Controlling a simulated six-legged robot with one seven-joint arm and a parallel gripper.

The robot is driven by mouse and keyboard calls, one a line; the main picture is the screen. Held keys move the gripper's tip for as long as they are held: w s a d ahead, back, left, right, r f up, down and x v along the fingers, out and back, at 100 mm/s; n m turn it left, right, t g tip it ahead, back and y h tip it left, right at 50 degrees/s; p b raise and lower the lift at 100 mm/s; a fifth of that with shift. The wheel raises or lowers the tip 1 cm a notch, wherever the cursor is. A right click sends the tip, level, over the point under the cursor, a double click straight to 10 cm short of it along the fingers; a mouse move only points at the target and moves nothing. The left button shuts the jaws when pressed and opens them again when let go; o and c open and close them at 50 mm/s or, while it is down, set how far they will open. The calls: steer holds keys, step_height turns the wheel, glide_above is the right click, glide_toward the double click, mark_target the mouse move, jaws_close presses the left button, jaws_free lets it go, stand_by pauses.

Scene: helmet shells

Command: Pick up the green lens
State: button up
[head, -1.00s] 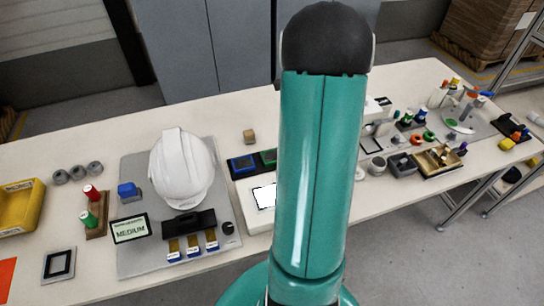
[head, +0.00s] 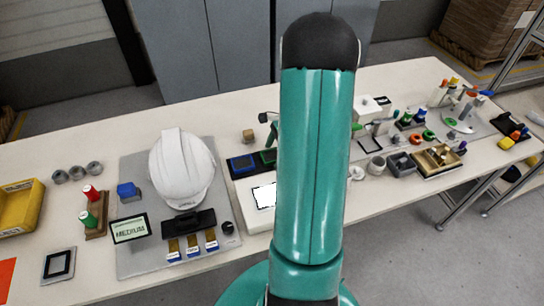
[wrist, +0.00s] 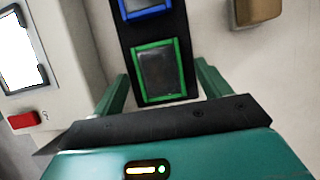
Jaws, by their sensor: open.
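The green lens (wrist: 158,72) is a dark pane in a bright green frame, lying in a black holder (wrist: 183,28) in the wrist view. In the head view it shows as a small green-edged square (head: 268,157) just left of my arm, partly hidden by it. My gripper (wrist: 162,70) is open, with one green finger on either side of the lens in the wrist picture. Whether the fingers touch the lens or are still above it, I cannot tell. In the head view most of my gripper is hidden behind my arm.
A blue-framed lens (head: 242,163) lies beside the green one in the same holder. A white box with a bright screen (head: 264,196) stands close in front. A small wooden block (head: 249,135) is behind. A white helmet (head: 182,168) sits on a grey mat to the left.

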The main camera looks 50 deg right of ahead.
steer(key=shift+c, duration=0.3)
steer(key=c, duration=1)
steer(key=shift+r, duration=0.15)
steer(key=shift+r, duration=0.6)
steer(key=s+a+r, duration=0.2)
steer(key=a+r, duration=0.1)
steer(key=s+a+r, duration=0.3)
steer(key=a+r, duration=0.1)
steer(key=s+a+r, duration=0.3)
steer(key=a+r, duration=0.1)
steer(key=shift+s+a+r, duration=0.1)
steer(key=shift+a+r, duration=0.15)
